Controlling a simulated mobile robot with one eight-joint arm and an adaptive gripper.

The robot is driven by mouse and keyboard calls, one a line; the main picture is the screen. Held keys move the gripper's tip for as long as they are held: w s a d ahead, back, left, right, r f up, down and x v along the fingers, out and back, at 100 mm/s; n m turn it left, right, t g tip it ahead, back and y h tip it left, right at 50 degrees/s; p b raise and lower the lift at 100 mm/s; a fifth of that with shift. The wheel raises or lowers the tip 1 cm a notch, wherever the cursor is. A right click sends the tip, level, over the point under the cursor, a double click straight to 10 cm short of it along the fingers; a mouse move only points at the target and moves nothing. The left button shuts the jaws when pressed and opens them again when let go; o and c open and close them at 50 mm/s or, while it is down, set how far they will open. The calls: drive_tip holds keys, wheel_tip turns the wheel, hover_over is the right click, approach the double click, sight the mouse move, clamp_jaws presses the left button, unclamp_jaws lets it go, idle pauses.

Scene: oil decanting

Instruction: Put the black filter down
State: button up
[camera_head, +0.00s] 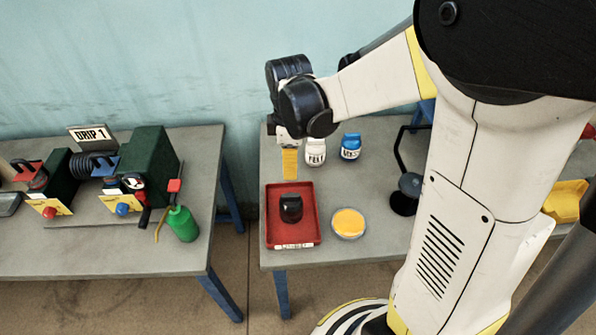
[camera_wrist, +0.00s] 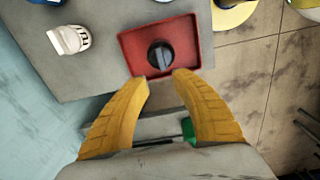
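The black filter (camera_head: 291,207) sits in the red tray (camera_head: 314,233) on the right-hand table. In the wrist view the filter (camera_wrist: 161,55) shows as a dark round shape with a grey band, inside the red tray (camera_wrist: 197,65). My gripper (camera_head: 290,175) is just behind the tray in the head view, its yellow fingers pointing down. In the wrist view my gripper (camera_wrist: 163,82) is open, with nothing between its fingers. The filter lies beyond the fingertips, apart from them.
A white bottle (camera_head: 316,151) and a blue bottle (camera_head: 351,147) stand behind the tray. A round yellow-topped dish (camera_head: 348,223) is right of it. The left table (camera_head: 100,262) holds green machines, a "DRIP 1" sign (camera_head: 92,136) and a green oil can (camera_head: 183,224).

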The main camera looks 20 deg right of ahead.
drive_tip(key=s+r+m+t, duration=0.6)
drive_tip(key=s+r+m, duration=0.5)
drive_tip(key=s+m, duration=0.1)
drive_tip(key=shift+s+m+t, duration=0.3)
drive_tip(key=shift+m+t, duration=0.1)
drive_tip(key=shift+m, duration=0.4)
drive_tip(key=shift+r, duration=0.1)
